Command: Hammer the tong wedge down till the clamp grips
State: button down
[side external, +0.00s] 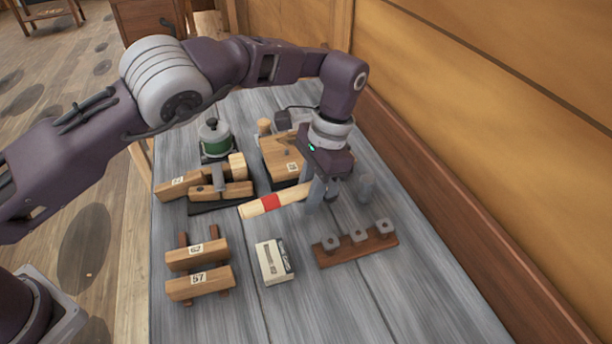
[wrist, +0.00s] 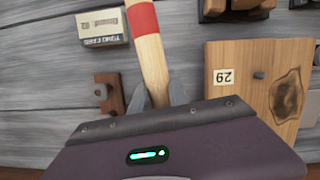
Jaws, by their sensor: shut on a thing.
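My gripper (side external: 321,194) is shut on the pale wooden handle (side external: 285,199) of a hammer-like tool with a red band. The handle points left, low over the bench; a grey block (side external: 366,187) right of the gripper may be its head. In the wrist view the handle (wrist: 153,65) runs up from between my fingers (wrist: 158,96). A wooden tong-like clamp (side external: 235,190) lies on a dark base at left, with a grey piece across it and a pale block (side external: 238,166) behind. I cannot tell which piece is the wedge or how tightly it sits.
A card box (side external: 272,262) and a brown rack with grey pegs (side external: 357,249) are in front. A labelled board (side external: 280,150) and a green-banded pot (side external: 215,139) stand behind. A wooden wall borders the right.

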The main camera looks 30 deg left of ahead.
aim_at(305, 184)
jog(key=shift+f, duration=0.95)
jog(key=shift+f, duration=0.2)
jog(key=c, duration=1.2)
grip_release()
jog(key=shift+r, duration=3.95)
